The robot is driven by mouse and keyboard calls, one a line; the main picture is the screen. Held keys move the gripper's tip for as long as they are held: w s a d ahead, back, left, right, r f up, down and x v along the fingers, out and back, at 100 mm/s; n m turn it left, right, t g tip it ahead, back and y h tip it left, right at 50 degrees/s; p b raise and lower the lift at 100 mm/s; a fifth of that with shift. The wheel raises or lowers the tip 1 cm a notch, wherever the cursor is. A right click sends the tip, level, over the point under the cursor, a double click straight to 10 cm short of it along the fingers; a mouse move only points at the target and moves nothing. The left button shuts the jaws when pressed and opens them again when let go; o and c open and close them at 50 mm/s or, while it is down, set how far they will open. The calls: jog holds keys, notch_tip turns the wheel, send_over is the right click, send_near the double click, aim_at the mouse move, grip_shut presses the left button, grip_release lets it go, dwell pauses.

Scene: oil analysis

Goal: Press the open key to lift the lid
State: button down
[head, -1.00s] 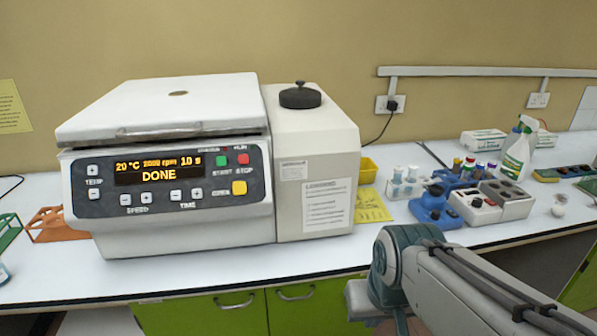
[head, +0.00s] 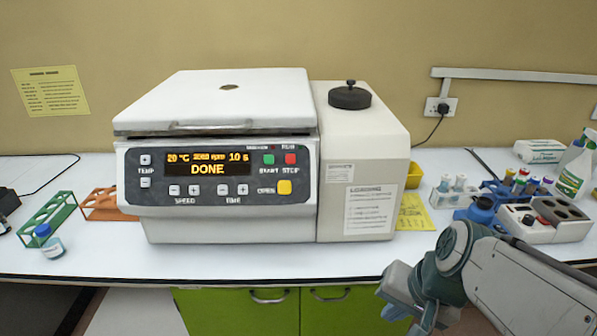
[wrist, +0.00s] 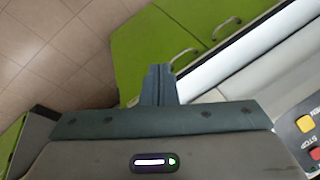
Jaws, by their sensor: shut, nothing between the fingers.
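The centrifuge (head: 235,225) stands on the bench with its white lid (head: 225,98) down. Its display (head: 207,163) reads DONE, 20 °C and 10 s. The open key (head: 284,187) is the yellow square at the right of the panel, below the green start key (head: 269,159) and red stop key (head: 291,159). In the wrist view a yellow key (wrist: 305,123) shows at the right edge. My gripper (wrist: 158,72) is shut and empty, out over the green cabinet doors in that view, apart from the panel. In the head view my arm is at the lower right, in front of the bench.
A black knob (head: 349,96) tops the housing on the centrifuge's right. A green rack (head: 47,222), an orange rack (head: 103,204) and a small blue-capped bottle (head: 51,243) stand at left. Tube racks and a spray bottle (head: 577,168) stand at right.

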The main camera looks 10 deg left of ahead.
aim_at(285, 187)
jog(key=w+a+r+m+t+y+p, duration=0.1)
jog(key=w+a+r+m+y+p, duration=0.1)
jog(key=w+a+r+m+y, duration=0.1)
jog(key=w+a+r+m+y+p, duration=0.2)
jog(key=w+a+r+m, duration=0.3)
jog(key=a, duration=0.5)
jog(key=w+a+r+m+t+y+p, duration=0.1)
jog(key=w+a+r+m+y+p, duration=0.2)
jog(key=a+m, duration=0.4)
notch_tip(285, 187, up, 2)
jog(key=shift+w+a+t+y+p, duration=0.25)
jog(key=shift+w+t+y+p, duration=0.1)
jog(key=shift+w, duration=0.4)
jog(key=w+a+f+b, duration=0.1)
jog(key=w+f+b, duration=0.1)
jog(key=w+f, duration=0.2)
jog(key=shift+w+a+f, duration=0.35)
jog(key=shift+w+a, duration=0.05)
jog(key=shift+w, duration=1.2)
jog(key=shift+b, duration=0.3)
jog(key=shift+w+f+b, duration=0.25)
jog(key=shift+w+b, duration=0.05)
jog(key=shift+w, duration=0.05)
